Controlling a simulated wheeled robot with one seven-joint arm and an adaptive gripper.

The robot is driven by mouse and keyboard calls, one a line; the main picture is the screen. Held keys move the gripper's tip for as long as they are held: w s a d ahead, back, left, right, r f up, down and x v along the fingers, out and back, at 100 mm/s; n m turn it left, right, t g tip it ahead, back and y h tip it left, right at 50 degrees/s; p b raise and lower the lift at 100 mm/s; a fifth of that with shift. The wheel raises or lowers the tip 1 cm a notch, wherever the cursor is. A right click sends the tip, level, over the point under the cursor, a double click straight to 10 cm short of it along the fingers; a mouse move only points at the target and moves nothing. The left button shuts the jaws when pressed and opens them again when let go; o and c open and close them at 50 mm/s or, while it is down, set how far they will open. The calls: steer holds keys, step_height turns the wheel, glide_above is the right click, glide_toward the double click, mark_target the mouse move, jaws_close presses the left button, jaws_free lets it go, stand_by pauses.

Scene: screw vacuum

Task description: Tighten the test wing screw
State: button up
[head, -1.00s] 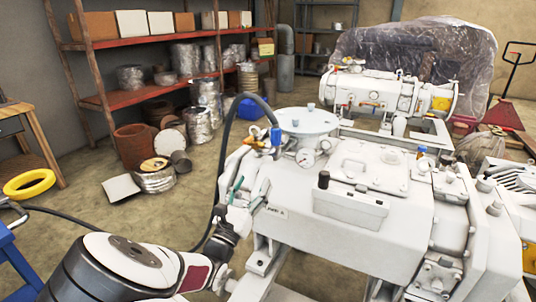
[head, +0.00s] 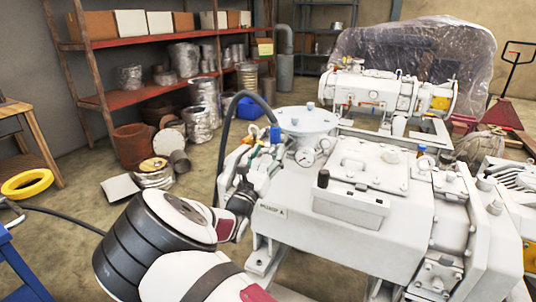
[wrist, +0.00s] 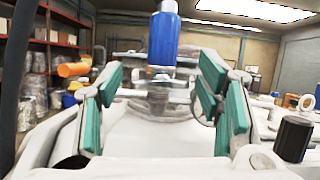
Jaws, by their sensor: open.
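My gripper (wrist: 162,75) is open, with its teal-padded fingers spread left and right in the wrist view. A blue cylinder with a metal cap (wrist: 162,40) stands upright beyond the gap between the fingers. A small grey metal part (wrist: 158,92) shows below it; I cannot tell whether it is the test wing screw. Nothing is held. In the head view, my gripper (head: 241,178) is at the left end of the white pump (head: 360,225), partly hidden by my arm. The blue-capped fitting (head: 275,136) is just above and beyond it.
A pressure gauge (head: 305,157) and a round flange (head: 305,120) sit close behind the gripper. A black knob (wrist: 294,138) stands at right in the wrist view. A black hose (head: 222,140) arches beside the pump.

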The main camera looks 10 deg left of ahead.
steer(key=c, duration=1.2)
steer(key=shift+m, duration=0.6)
steer(key=m+g+h, duration=0.1)
steer(key=m+h, duration=0.1)
steer(key=m, duration=0.2)
steer(key=shift+b, duration=0.35)
steer(key=shift+f+m+g+h+b, duration=0.15)
steer(key=shift+m+g+h, duration=0.35)
steer(key=shift+m, duration=0.65)
steer(key=shift+r+m+g+h+b, duration=0.1)
steer(key=shift+m+g+h+b, duration=0.15)
steer(key=shift+m+h, duration=0.7)
steer(key=shift+m+g, duration=0.25)
steer(key=shift+m, duration=0.25)
steer(key=o, duration=1.2)
